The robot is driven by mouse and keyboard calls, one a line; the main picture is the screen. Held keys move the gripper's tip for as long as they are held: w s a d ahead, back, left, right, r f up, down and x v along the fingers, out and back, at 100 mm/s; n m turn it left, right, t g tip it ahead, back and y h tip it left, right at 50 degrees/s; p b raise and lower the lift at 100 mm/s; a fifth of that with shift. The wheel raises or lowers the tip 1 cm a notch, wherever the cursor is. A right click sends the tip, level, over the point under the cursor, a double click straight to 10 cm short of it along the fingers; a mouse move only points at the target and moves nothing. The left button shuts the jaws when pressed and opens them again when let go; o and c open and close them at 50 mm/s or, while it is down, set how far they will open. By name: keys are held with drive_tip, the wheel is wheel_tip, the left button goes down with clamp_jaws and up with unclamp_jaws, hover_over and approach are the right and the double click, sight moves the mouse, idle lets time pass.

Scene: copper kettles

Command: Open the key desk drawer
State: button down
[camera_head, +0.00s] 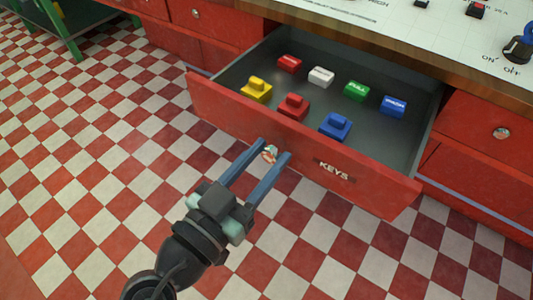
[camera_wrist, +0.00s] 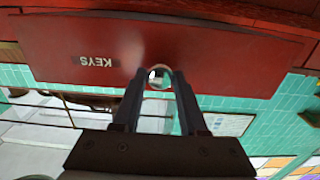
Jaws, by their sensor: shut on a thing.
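The key desk drawer (camera_head: 300,155) is red with a grey inside and stands pulled well out from the desk. Its front carries the label KEYS (camera_head: 335,172). A small round knob (camera_head: 269,153) sits on the drawer front, left of the label. My gripper (camera_head: 268,149) is shut on this knob, with one finger on each side of it. In the wrist view the fingertips (camera_wrist: 161,78) close around the shiny knob (camera_wrist: 158,75) against the red front (camera_wrist: 200,50). The fingertips partly hide the knob there.
Several coloured key-like blocks, such as a yellow one (camera_head: 256,89) and a blue one (camera_head: 335,125), lie in the drawer. The desk top (camera_head: 400,22) is above it. Other red drawers (camera_head: 490,125) stay closed. The checkered floor (camera_head: 80,150) is clear at left.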

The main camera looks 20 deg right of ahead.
drive_tip(key=shift+c, duration=2.4)
unclamp_jaws()
drive_tip(key=p+v, duration=0.2)
drive_tip(key=v, duration=1.1)
drive_tip(key=shift+w, duration=0.1)
